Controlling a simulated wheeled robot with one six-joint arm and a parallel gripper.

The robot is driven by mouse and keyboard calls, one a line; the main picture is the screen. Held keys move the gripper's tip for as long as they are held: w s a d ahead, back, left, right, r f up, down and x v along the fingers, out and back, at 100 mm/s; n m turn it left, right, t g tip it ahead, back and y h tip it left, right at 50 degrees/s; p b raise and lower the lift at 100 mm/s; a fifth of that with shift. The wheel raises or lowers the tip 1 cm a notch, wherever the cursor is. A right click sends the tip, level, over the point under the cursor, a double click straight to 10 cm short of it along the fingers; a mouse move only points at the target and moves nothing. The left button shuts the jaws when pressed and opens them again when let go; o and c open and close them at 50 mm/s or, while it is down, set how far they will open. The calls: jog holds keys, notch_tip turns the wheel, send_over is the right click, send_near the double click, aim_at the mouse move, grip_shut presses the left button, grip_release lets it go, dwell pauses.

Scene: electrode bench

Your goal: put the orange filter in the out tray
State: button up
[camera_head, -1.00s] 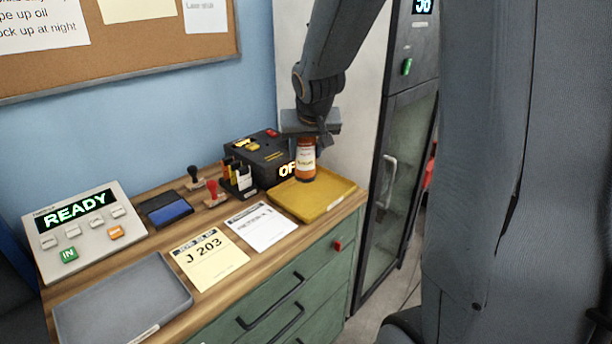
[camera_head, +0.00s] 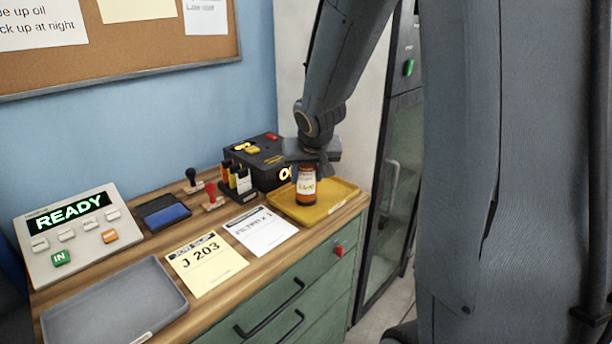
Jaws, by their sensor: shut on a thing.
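The orange filter (camera_head: 306,186) is a small upright cylinder with a white label and orange showing at its base. My gripper (camera_head: 308,164) is shut on its top, and the fingers are partly hidden by the gripper body. The filter is over the left part of the yellow tray (camera_head: 335,205), within its rim in the picture. I cannot tell whether its base touches the tray floor. A grey tray (camera_head: 110,305) lies empty at the front left. The lettering on both trays is too small to read, so I cannot tell which is marked out.
A black box (camera_head: 262,165) with lit digits stands just behind the yellow tray. Stamps (camera_head: 212,195), a blue ink pad (camera_head: 167,213), paper slips (camera_head: 205,265) and a READY panel (camera_head: 72,235) fill the bench. A glass-door cabinet (camera_head: 395,190) stands at the right.

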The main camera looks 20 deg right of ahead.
jog(key=o, duration=1.4)
jog(key=shift+r, duration=0.1)
jog(key=shift+s+r+p, duration=0.15)
jog(key=shift+r+p, duration=0.2)
jog(key=shift+p, duration=0.05)
jog(key=p+v, duration=0.1)
jog(key=v, duration=1)
jog(key=s+a+f+n+g, duration=0.1)
jog(key=s+a+f, duration=0.1)
jog(key=s+f, duration=0.2)
jog(key=s+a+f+n+g+y, duration=0.1)
jog(key=s+a+f+g, duration=0.1)
jog(key=s+f, duration=0.3)
jog(key=s+a+f+n+g, duration=0.1)
jog(key=s+a+f+g, duration=0.1)
jog(key=s+a+f, duration=0.2)
jog(key=shift+s+a+f+y, duration=0.15)
jog(key=shift+s+f, duration=0.1)
jog(key=shift+s, duration=0.55)
jog(key=shift+s+a+f+y, duration=0.15)
jog(key=shift+s+f, duration=0.1)
jog(key=shift+s, duration=0.55)
jog(key=shift+w+d, duration=0.1)
